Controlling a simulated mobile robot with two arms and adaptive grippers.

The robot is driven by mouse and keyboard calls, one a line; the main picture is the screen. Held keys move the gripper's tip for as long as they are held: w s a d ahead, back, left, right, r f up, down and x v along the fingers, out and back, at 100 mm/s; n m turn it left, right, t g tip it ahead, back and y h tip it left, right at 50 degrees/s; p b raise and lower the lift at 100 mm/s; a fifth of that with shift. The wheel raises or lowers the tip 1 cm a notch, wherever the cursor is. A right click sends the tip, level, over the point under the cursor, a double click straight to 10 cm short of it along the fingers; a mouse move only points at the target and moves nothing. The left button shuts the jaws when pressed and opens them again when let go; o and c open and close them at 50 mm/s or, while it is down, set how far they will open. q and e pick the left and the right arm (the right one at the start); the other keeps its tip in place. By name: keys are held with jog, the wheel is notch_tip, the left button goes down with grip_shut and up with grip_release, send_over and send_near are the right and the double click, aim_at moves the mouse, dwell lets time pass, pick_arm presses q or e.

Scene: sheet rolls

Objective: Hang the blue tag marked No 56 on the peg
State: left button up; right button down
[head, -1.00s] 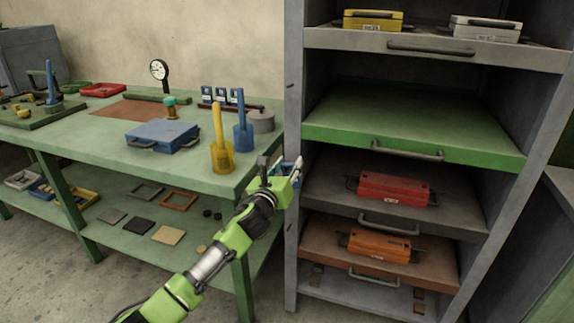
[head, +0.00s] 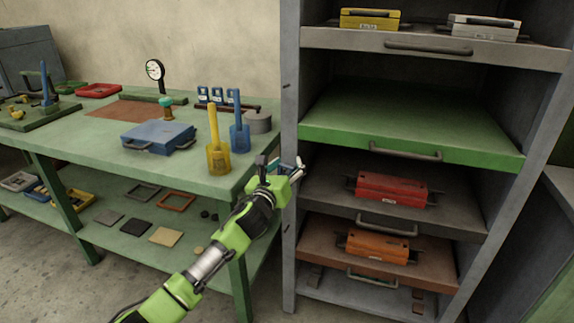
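Three small blue tags with pale labels stand in a row at the back of the green bench: a left one (head: 203,94), a middle one (head: 217,96) and a right one (head: 232,97). They are above a dark bar (head: 238,106). Their numbers are too small to read, and I cannot pick out the peg for certain. My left gripper (head: 280,165) is in front of the bench's right end, beside the cabinet's left post. A small pale bluish piece shows at its tip; I cannot tell whether it is held or part of the gripper. My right gripper is out of view.
A yellow holder (head: 219,157) and a blue holder (head: 240,138) stand near the bench corner, with a blue case (head: 158,136) to their left. The grey cabinet (head: 290,220) has an empty green shelf (head: 410,125) and shelves with red (head: 391,189) and orange (head: 377,246) cases.

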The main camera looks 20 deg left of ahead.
pick_arm(q)
jog(key=shift+s+f, duration=0.15)
jog(key=shift+f, duration=0.05)
